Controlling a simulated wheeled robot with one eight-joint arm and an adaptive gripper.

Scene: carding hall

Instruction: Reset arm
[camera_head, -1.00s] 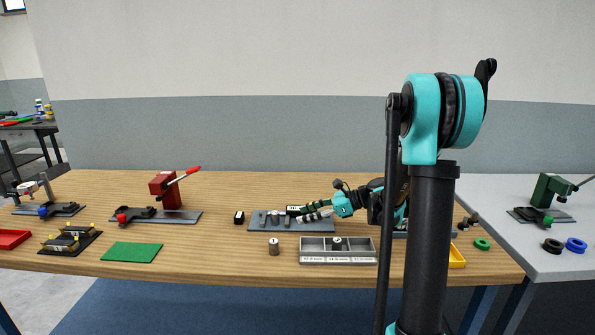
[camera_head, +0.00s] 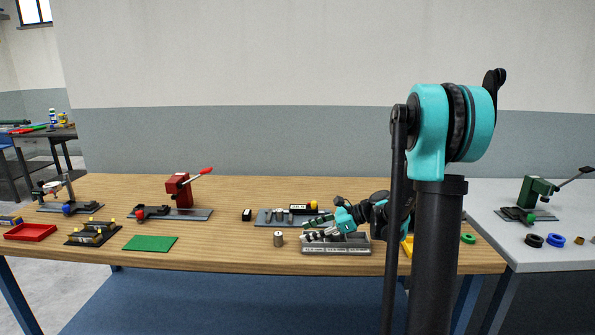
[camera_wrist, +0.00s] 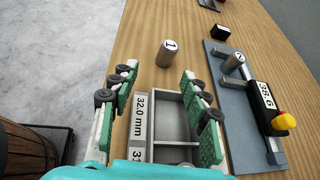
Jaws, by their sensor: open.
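My gripper (camera_head: 318,228) is open and empty. In the wrist view its green-padded fingers (camera_wrist: 160,105) spread apart above the grey sorting tray (camera_wrist: 169,113), which carries a "32.0 mm" label. In the head view the gripper partly covers this tray (camera_head: 335,250). A metal cylinder marked 1 (camera_wrist: 167,53) stands on the wood beyond the fingertips, apart from them. It also shows left of the tray in the head view (camera_head: 278,239).
A black block (camera_head: 247,215), green mat (camera_head: 150,243), red press (camera_head: 178,190) and red tray (camera_head: 30,232) stand further left.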

